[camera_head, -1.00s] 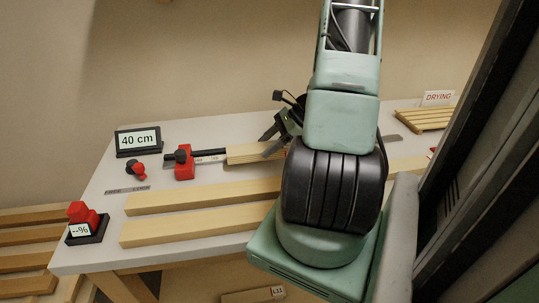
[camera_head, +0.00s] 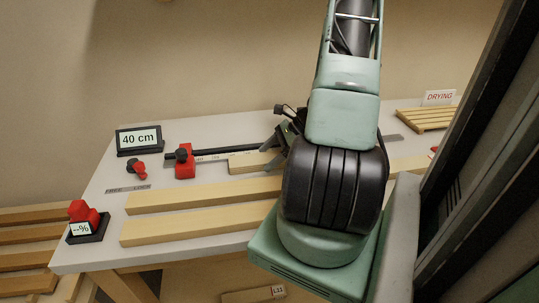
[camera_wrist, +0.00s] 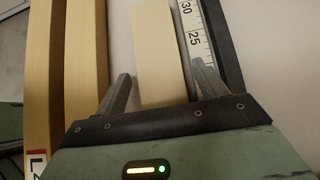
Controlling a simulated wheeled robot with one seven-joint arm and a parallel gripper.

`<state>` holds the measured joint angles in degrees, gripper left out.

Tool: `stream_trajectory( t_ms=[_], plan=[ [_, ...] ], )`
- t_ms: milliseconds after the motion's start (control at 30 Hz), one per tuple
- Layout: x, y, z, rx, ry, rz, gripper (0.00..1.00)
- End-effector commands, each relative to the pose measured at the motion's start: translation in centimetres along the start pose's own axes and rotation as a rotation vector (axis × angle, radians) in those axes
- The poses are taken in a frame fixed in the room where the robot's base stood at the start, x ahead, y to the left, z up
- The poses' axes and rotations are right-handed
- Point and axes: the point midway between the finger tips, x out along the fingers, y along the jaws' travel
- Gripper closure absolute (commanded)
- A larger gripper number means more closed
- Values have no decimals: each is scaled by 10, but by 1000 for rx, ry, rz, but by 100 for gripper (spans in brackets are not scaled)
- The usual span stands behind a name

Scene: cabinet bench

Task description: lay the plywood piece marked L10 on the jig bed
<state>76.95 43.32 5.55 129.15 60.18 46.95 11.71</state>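A pale wooden piece (camera_head: 250,162) lies on the bench beside the ruler, partly hidden by my gripper (camera_head: 277,146). In the wrist view the pale piece (camera_wrist: 155,40) shows between my two fingertips (camera_wrist: 161,70), with a gap on each side. My gripper is open around or just above it; I cannot tell the height. No mark on this piece can be read. Two long wooden bars (camera_head: 190,196) (camera_head: 185,227) lie in front, partly covered by my arm. I cannot tell which surface is the jig bed. A partly cut-off label starting with L (camera_wrist: 36,158) shows at the wrist view's lower left.
A ruler with a black rail (camera_head: 215,150) and red stop (camera_head: 185,163) runs behind the piece. A "40 cm" display (camera_head: 139,140), red knob (camera_head: 140,168) and "--%" meter (camera_head: 85,225) stand left. Slats by a DRYING sign (camera_head: 438,97) stand right. A piece labelled L11 (camera_head: 245,296) lies below the bench.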

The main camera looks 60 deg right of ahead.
Motion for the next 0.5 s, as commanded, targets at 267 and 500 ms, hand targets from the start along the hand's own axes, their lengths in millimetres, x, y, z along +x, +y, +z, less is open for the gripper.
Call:
stream_trajectory(
  t_ms=[267, 500],
  plan=[
    [-14, -1, 2, -2, 2, -4, 29],
    [-63, -1, 2, -2, 3, -5, 29]
  ],
)
